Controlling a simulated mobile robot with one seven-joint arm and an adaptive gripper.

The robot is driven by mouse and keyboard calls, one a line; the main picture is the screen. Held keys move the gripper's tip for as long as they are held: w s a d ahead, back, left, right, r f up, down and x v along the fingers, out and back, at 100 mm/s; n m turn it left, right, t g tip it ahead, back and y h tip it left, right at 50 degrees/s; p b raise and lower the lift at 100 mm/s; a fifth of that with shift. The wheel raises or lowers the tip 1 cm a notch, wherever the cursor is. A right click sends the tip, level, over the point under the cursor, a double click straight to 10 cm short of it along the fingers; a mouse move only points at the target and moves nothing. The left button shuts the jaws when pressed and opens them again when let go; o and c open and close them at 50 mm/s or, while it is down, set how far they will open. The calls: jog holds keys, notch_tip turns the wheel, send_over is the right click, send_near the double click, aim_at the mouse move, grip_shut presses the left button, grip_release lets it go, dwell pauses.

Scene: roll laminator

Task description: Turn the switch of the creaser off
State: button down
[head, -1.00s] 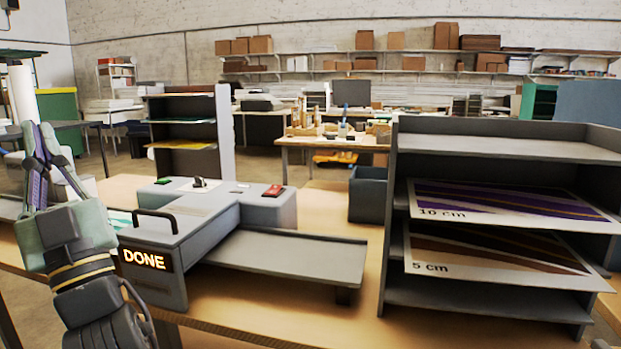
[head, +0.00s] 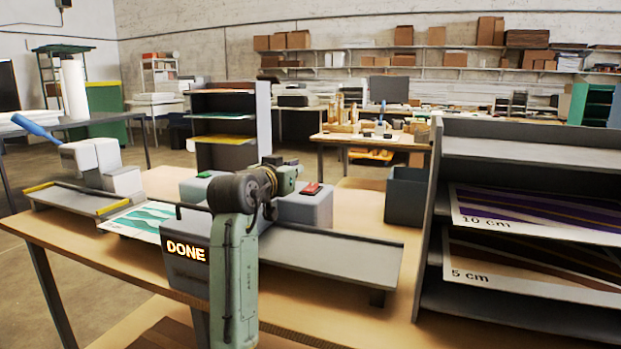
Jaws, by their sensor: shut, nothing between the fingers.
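The grey machine (head: 187,262), which appears to be the creaser, stands on the wooden table with a lit "DONE" display (head: 187,251). On its top are a green button (head: 205,174) at the left and a red rocker-like button (head: 311,188) at the right. The dark switch on a white plate between them, seen earlier, is now hidden behind my arm. My gripper (head: 287,178) is over the machine's top, left of the red button. Its fingers point away and are mostly hidden; it is shut and empty. Whether it touches the switch cannot be seen.
A printed teal sheet (head: 145,219) lies left of the machine, by a device with a blue lever (head: 36,127). A grey outfeed tray (head: 335,257) extends right. A shelf rack (head: 428,245) with "10 cm" and "5 cm" sheets stands at right, a dark bin (head: 405,198) behind.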

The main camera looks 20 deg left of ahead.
jog(key=p, duration=0.5)
send_over(310, 189)
jog(key=shift+s+d+f, duration=0.1)
jog(key=shift+s+f, duration=0.1)
jog(key=shift+s, duration=0.1)
jog(key=f, duration=0.3)
jog(key=shift+w+f+p, duration=0.3)
jog(key=shift+p, duration=0.05)
jog(key=shift+f, duration=0.4)
